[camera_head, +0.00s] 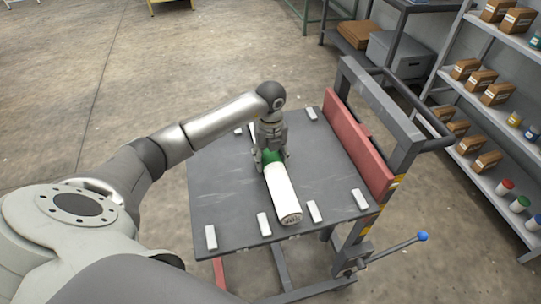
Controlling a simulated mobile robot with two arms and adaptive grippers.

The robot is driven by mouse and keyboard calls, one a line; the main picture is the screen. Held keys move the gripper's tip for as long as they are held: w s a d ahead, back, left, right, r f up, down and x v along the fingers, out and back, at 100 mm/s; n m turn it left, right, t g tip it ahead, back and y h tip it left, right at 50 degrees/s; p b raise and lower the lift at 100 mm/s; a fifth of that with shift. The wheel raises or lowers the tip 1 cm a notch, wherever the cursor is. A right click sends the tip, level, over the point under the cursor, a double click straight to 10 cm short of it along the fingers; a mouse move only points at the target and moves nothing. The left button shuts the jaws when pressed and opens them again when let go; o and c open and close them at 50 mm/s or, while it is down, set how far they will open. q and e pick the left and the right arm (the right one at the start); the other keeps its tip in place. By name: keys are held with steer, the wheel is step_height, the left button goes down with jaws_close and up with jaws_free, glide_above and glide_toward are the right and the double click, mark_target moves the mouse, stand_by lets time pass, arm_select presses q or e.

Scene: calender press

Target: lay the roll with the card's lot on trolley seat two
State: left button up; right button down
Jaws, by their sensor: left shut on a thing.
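My left gripper (270,163) is shut on a white roll (281,195) with a green part at the end under the fingers. The roll lies lengthwise over the dark top of the trolley (225,180), its near end pointing toward me. Its near end is between two white blocks, one on the left (264,224) and one on the right (314,211). I cannot tell whether the roll rests on the top or hangs just above it. Its lot marking is not readable, and no card is recognisable. My right gripper is not in view.
More white blocks stand at the near left corner (211,237) and near right corner (360,199), and along the far edge (311,113). A red board and grey frame (358,144) bound the right side. A blue-knobbed lever (422,236) sticks out. Shelves (490,190) stand farther right.

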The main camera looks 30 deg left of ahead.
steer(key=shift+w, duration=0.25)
arm_select(q)
steer(key=shift+f, duration=0.1)
steer(key=o, duration=1.3)
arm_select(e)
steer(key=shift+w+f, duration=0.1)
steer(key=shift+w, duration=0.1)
arm_select(q)
steer(key=shift+r, duration=0.45)
step_height(320, 180, up, 11)
steer(key=b, duration=0.3)
steer(key=shift+r, duration=0.2)
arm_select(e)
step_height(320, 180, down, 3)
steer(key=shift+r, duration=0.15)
arm_select(q)
steer(key=shift+f, duration=0.1)
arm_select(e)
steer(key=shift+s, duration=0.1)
